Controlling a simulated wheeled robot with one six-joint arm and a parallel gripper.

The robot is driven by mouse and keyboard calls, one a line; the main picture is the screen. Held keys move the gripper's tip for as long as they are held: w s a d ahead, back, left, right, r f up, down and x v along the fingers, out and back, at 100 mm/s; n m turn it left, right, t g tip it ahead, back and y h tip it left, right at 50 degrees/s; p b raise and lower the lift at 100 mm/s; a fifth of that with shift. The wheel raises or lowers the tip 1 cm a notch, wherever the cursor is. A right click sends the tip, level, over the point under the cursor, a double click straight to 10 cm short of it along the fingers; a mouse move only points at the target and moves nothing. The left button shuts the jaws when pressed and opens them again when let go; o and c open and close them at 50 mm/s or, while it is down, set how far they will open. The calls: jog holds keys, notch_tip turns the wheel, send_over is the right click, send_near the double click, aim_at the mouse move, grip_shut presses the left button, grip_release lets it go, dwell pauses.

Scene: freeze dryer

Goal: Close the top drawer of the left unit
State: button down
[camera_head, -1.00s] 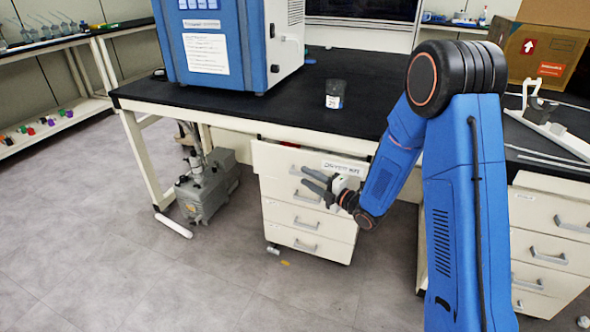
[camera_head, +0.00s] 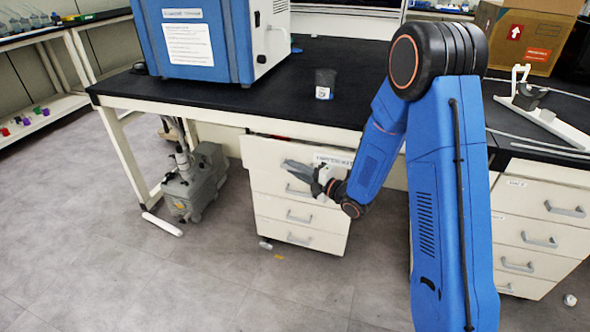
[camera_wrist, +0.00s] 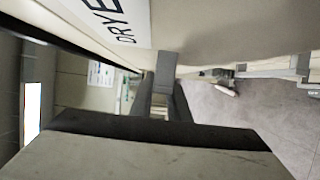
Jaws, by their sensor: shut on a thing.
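The white drawer unit on the left stands under the black bench. Its top drawer (camera_head: 264,153) sticks out slightly past the drawers below and has a printed label (camera_head: 330,159) on its front. My gripper (camera_head: 289,168) is at the front of this drawer, its dark fingers close together on the handle, which they mostly hide. In the wrist view the drawer front (camera_wrist: 225,30) with part of its label fills the top. A dark gripper finger (camera_wrist: 155,130) fills the foreground, and the grip point is hard to make out.
A grey pump (camera_head: 195,180) stands on the floor left of the unit. A blue and white machine (camera_head: 205,40) and a dark beaker (camera_head: 325,83) stand on the bench. Another drawer unit (camera_head: 540,220) is at the right, behind my arm.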

aim_at(299, 161)
jog(key=shift+w+d, duration=0.25)
jog(key=shift+w, duration=0.45)
jog(key=shift+w+d, duration=0.3)
jog(key=shift+w, duration=0.35)
jog(key=shift+w+d, duration=0.25)
jog(key=shift+w, duration=0.45)
jog(key=c, duration=1.7)
grip_release()
jog(key=shift+w, duration=0.1)
jog(key=shift+d, duration=0.1)
jog(key=v, duration=1.7)
jog(key=shift+d, duration=0.1)
